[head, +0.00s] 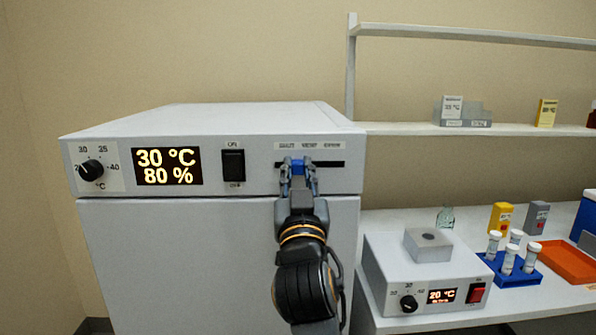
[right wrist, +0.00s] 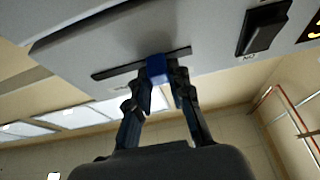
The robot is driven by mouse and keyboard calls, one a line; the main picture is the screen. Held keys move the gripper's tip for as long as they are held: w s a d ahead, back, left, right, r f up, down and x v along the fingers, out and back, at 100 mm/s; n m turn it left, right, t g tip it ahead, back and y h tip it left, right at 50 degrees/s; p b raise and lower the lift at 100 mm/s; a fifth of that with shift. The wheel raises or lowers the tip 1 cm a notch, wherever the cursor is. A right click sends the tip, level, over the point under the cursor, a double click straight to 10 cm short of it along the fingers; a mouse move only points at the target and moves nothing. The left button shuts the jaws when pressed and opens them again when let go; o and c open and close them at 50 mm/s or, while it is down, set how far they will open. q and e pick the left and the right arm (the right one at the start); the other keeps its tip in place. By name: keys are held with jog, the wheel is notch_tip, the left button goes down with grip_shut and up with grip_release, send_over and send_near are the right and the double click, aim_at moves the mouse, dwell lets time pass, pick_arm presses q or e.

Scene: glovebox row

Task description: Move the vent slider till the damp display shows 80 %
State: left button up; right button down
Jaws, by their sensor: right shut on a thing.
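The vent slider is a small blue knob (head: 298,166) in a dark horizontal slot (head: 328,164) on the upper right of the incubator front. My right gripper (head: 298,180) is shut on the knob from below and in front; in the right wrist view the blue knob (right wrist: 157,68) sits between its two fingertips (right wrist: 160,82). The knob stands left of the slot's middle in the head view. The display (head: 167,166) reads 30 °C above and 80 % below. My left gripper is not in view.
A temperature dial (head: 91,169) and a black rocker switch (head: 233,165) are left of the slot. A small heater block unit (head: 390,270) reading 20 °C, a blue rack (head: 522,272) with several tubes and an orange tray (head: 568,262) stand on the bench at right.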

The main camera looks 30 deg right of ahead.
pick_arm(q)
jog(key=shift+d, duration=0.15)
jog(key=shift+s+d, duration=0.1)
pick_arm(e)
jog(key=shift+s+d, duration=0.1)
jog(key=shift+d, duration=0.05)
jog(key=shift+s+d, duration=0.1)
jog(key=shift+d, duration=0.05)
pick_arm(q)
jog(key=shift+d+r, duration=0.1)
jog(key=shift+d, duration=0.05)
pick_arm(e)
jog(key=c, duration=1.2)
grip_release()
notch_tip(320, 180, up, 10)
